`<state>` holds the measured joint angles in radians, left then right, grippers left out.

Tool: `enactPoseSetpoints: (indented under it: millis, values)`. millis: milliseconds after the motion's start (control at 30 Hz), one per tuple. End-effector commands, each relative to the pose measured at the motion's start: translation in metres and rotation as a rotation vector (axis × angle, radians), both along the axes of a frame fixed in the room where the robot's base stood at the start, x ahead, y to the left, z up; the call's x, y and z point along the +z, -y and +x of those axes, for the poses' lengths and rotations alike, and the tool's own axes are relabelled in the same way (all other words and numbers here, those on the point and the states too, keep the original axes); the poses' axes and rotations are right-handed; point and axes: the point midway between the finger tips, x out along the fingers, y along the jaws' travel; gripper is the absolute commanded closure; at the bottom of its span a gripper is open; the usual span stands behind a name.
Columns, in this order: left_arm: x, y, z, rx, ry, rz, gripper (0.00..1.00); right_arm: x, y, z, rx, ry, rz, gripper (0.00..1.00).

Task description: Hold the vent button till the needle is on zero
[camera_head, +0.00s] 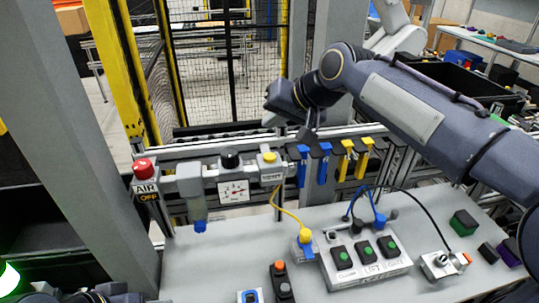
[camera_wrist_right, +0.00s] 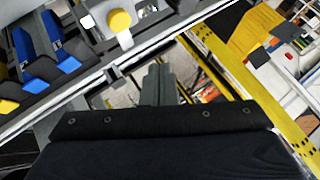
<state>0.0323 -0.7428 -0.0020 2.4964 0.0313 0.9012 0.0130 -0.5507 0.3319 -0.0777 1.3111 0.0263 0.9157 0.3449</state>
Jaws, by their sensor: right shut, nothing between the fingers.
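The vent button is a yellow cap (camera_head: 269,157) on a pale block on the rail. It also shows at the top of the right wrist view (camera_wrist_right: 120,20). Left of it in the head view, a square white gauge (camera_head: 234,191) faces me, with red marks. Its needle is too small to read surely. My right gripper (camera_head: 308,134) is shut and empty, above and right of the button in the head view. Its closed fingers (camera_wrist_right: 158,72) are apart from the button in the wrist view. Only dark parts of my left arm show at the bottom left.
A red AIR knob (camera_head: 143,167) stands at the rail's left end. Blue clips (camera_head: 323,163) and yellow clips (camera_head: 362,158) hang right of the button. A switch box (camera_head: 364,262) and several small parts lie on the grey table (camera_head: 215,268). A mesh fence (camera_head: 222,75) stands behind.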

Motion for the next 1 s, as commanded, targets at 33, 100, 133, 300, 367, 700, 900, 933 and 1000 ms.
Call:
enactPoseSetpoints:
  millis: [33, 100, 133, 300, 367, 700, 900, 933, 1000]
  values:
    - [-0.011, 0.000, 0.000, 0.000, 0.001, 0.000, 0.64, -0.014, 0.000, 0.000, -0.001, 0.000, -0.001, 1.00]
    - [-0.018, 0.000, 0.000, 0.000, 0.000, 0.000, 0.64, -0.024, 0.000, 0.000, 0.000, 0.000, 0.000, 1.00]
    - [-0.020, 0.000, 0.000, 0.000, -0.001, 0.000, 0.64, -0.028, 0.000, 0.000, -0.001, 0.000, -0.001, 1.00]
    - [-0.034, 0.000, 0.000, 0.000, 0.000, 0.000, 0.64, -0.047, 0.000, 0.000, -0.001, 0.001, 0.000, 1.00]
    - [-0.038, 0.000, 0.000, 0.000, 0.000, 0.000, 0.64, -0.051, 0.000, 0.000, 0.000, 0.001, 0.001, 1.00]
    - [-0.041, 0.000, 0.000, 0.000, 0.000, 0.000, 0.64, -0.057, 0.000, 0.000, 0.001, 0.000, 0.001, 1.00]
    - [-0.041, 0.000, 0.000, 0.000, 0.000, 0.000, 0.64, -0.057, 0.000, 0.000, 0.000, 0.000, 0.000, 1.00]
    - [-0.041, 0.000, 0.000, 0.000, 0.000, 0.000, 0.64, -0.057, 0.000, 0.000, 0.000, 0.000, 0.000, 1.00]
    - [-0.041, 0.000, 0.000, 0.000, 0.000, 0.000, 0.64, -0.057, 0.000, 0.000, 0.000, 0.000, 0.000, 1.00]
